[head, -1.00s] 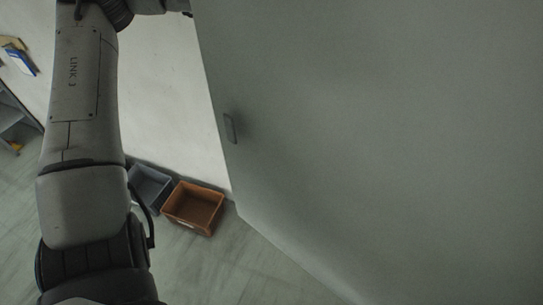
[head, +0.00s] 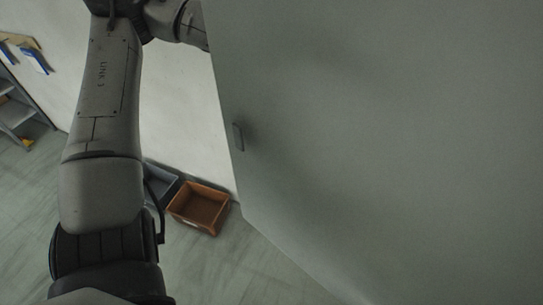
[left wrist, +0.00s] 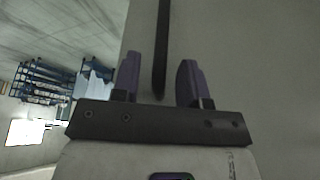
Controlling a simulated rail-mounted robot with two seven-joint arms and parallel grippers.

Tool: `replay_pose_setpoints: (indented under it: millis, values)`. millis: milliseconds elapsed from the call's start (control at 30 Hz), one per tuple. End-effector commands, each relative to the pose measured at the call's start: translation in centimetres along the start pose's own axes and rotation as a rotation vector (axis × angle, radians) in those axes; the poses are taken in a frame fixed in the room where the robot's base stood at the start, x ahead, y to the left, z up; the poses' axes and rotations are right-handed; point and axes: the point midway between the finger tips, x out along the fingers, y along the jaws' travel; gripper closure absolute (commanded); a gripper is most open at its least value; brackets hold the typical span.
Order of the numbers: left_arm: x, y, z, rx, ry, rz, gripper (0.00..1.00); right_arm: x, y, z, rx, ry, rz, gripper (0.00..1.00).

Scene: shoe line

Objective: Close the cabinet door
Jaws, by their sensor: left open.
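The cabinet door (head: 390,150) is a large grey panel filling the right of the head view, with a small upright handle (head: 238,137) near its left edge. My left arm comes up the left side, and its far part passes behind the door's edge at the top. The left gripper is hidden in the head view. In the left wrist view the left gripper (left wrist: 160,80) has its two purple fingers apart, facing a grey surface (left wrist: 250,60). A dark bar (left wrist: 161,45) lies in line with the gap between them; I cannot tell what it is or whether it is touched.
An orange bin (head: 198,207) and a grey bin (head: 160,182) stand on the floor by the white wall, left of the door's lower corner. A grey shelf (head: 18,112) is at far left. Blue racks (left wrist: 45,80) show beyond the gripper in the wrist view. Floor at lower left is clear.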

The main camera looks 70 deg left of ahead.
Motion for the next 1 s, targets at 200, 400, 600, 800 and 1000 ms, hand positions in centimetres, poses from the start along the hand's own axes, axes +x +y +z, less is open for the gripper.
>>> replay_pose_setpoints:
  millis: [200, 400, 600, 800, 1000]
  values:
    - [1.9, 0.0, 0.0, -0.001, 0.001, -0.001, 0.6, -0.6, 0.1, -0.2, -0.002, 0.0, 0.002, 0.57]
    - [2.6, 0.0, 0.0, 0.0, 0.0, 0.0, 0.6, -0.7, 0.1, -0.2, -0.001, 0.0, 0.001, 0.57]
    - [2.6, 0.0, 0.0, 0.0, -0.001, 0.0, 0.6, -0.7, -0.1, -0.2, 0.003, 0.001, -0.002, 0.57]
    - [2.6, 0.0, 0.1, 0.0, -0.001, 0.0, 0.74, -0.7, -0.2, -0.3, 0.007, 0.001, -0.005, 0.57]
    - [2.6, 0.0, 0.1, 0.0, -0.001, 0.0, 0.93, -0.7, -0.2, -0.3, 0.008, 0.002, -0.006, 0.57]
